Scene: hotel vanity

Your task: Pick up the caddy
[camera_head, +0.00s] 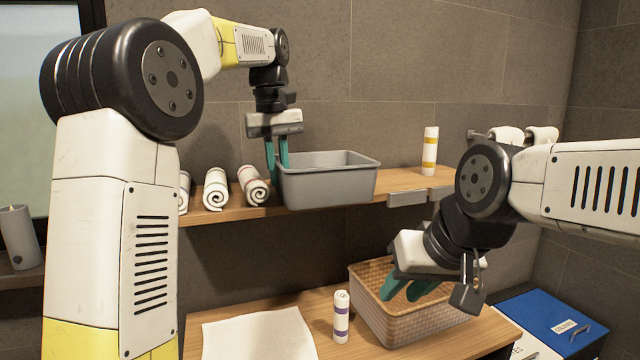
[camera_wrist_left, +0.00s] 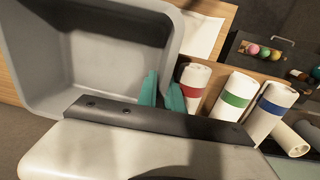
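The caddy is most likely the grey open bin (camera_head: 328,186), level at the shelf's front edge; I cannot tell whether it touches the shelf. My left gripper (camera_head: 277,158) points down at its left wall, its teal fingers close together on either side of the rim. It looks shut on that wall. In the left wrist view the grey caddy (camera_wrist_left: 88,58) fills the upper left, with the fingers (camera_wrist_left: 161,92) at its side wall. My right gripper (camera_head: 410,288) is open and empty, its fingers apart over the woven basket (camera_head: 405,325) on the counter below.
Rolled towels (camera_head: 216,189) lie left of the caddy on the shelf (camera_head: 235,212). A yellow-banded bottle (camera_head: 430,150) stands to its right. On the counter are a white cloth (camera_head: 258,335) and a purple-banded bottle (camera_head: 341,316). A blue box (camera_head: 550,322) is at the lower right.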

